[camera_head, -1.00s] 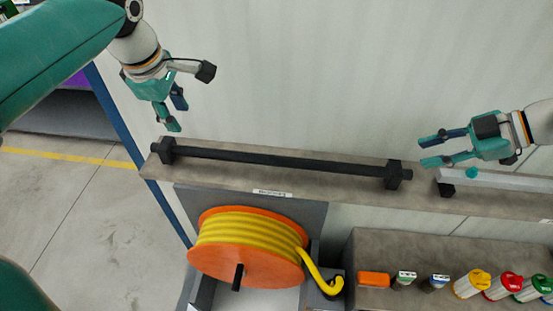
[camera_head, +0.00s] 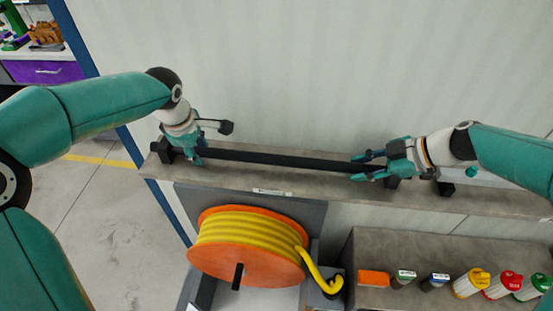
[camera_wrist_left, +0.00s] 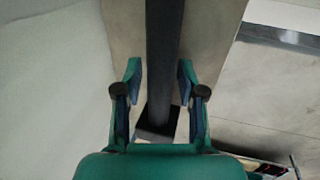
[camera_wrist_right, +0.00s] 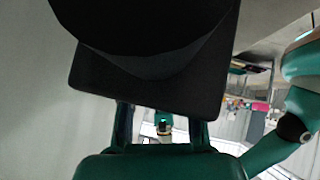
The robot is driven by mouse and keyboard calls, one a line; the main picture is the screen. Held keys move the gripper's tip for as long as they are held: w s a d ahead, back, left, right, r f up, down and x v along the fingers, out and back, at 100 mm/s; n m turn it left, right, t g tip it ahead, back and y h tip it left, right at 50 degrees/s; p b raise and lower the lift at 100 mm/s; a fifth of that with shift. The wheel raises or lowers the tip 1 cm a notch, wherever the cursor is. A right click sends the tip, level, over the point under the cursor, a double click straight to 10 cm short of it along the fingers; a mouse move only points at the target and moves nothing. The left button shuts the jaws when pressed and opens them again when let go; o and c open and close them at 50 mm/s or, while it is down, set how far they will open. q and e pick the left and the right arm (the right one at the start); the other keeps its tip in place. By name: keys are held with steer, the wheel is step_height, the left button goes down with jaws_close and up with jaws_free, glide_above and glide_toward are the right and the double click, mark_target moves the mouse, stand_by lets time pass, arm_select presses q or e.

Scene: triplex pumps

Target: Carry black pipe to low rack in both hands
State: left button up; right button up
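The black pipe (camera_head: 270,159) lies level across two black supports on a narrow grey-brown shelf (camera_head: 325,184) by the wall. My left gripper (camera_head: 199,160) is at the pipe's left end, near the left support (camera_head: 164,150). In the left wrist view its fingers (camera_wrist_left: 159,80) are open, with the pipe (camera_wrist_left: 164,45) running between them. My right gripper (camera_head: 356,167) is near the pipe's right end, by the right support (camera_head: 393,183). Its fingers (camera_wrist_right: 160,125) are apart; a large black shape blocks much of the right wrist view. I cannot tell which rack is the low rack.
An orange reel with yellow hose (camera_head: 247,243) stands below the shelf. To its right, a lower surface (camera_head: 400,246) holds an orange block (camera_head: 373,278) and several coloured containers. Open floor lies at left.

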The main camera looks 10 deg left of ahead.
arm_select(q)
steer(key=shift+w+f, duration=0.1)
steer(key=shift+f, duration=0.35)
arm_select(e)
steer(key=shift+a+f, duration=0.3)
steer(key=shift+a, duration=0.05)
arm_select(q)
steer(key=c, duration=0.7)
arm_select(e)
jaws_close()
arm_select(q)
jaws_close()
steer(key=shift+r, duration=0.1)
arm_select(e)
steer(key=shift+r, duration=0.1)
